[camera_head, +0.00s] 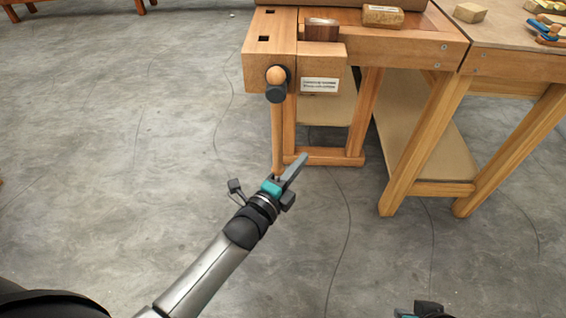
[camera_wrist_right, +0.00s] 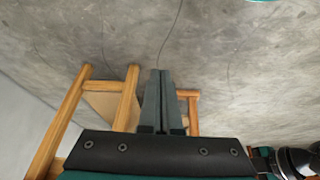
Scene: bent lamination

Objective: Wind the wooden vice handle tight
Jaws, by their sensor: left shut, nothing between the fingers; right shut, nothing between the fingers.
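The wooden vice handle (camera_head: 278,130) hangs vertically from a dark hub (camera_head: 276,92) on the front of the bench vice (camera_head: 312,66), with a round knob (camera_head: 276,75) at its top. My left gripper (camera_head: 303,158) is shut and empty. It is at the handle's lower end, its fingers pointing up and right of the handle; I cannot tell whether they touch it. A dark brown wooden piece (camera_head: 321,30) sits at the top of the vice. My right gripper (camera_wrist_right: 158,78) is shut and empty in the right wrist view; only a bit of it shows at the head view's bottom edge.
The workbench (camera_head: 400,45) carries a wooden block (camera_head: 383,16). A second table (camera_head: 510,30) to the right holds another block (camera_head: 470,12) and blue-and-wood tools (camera_head: 545,30). Bench legs (camera_head: 425,150) stand right of my left gripper. Grey floor (camera_head: 120,130) is clear at left.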

